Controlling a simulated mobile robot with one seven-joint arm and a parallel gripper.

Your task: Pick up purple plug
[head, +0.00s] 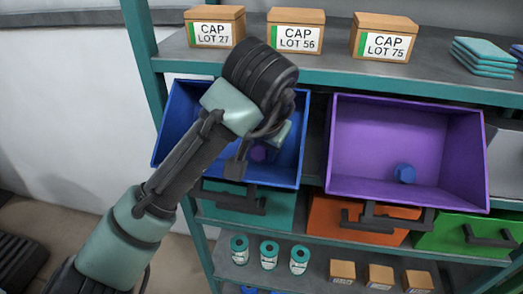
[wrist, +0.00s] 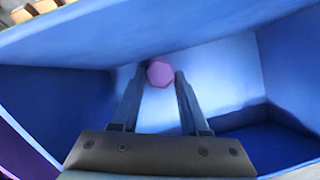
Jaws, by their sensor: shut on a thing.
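The purple plug (wrist: 160,74) is between my gripper's fingertips (wrist: 161,78) inside the blue bin in the wrist view, and looks pinkish there. My gripper is shut on it. In the head view the plug (head: 259,152) shows small and dark inside the blue bin (head: 180,120), partly hidden by my arm. My gripper reaches down into this bin. I cannot tell whether the plug still touches the bin.
A purple bin (head: 400,135) to the right holds a blue plug (head: 405,173). Boxes labelled CAP (head: 295,32) stand on the shelf above. Teal (head: 235,203), orange (head: 325,225) and green (head: 450,235) drawers sit below. Teal cans (head: 269,254) stand on a lower shelf.

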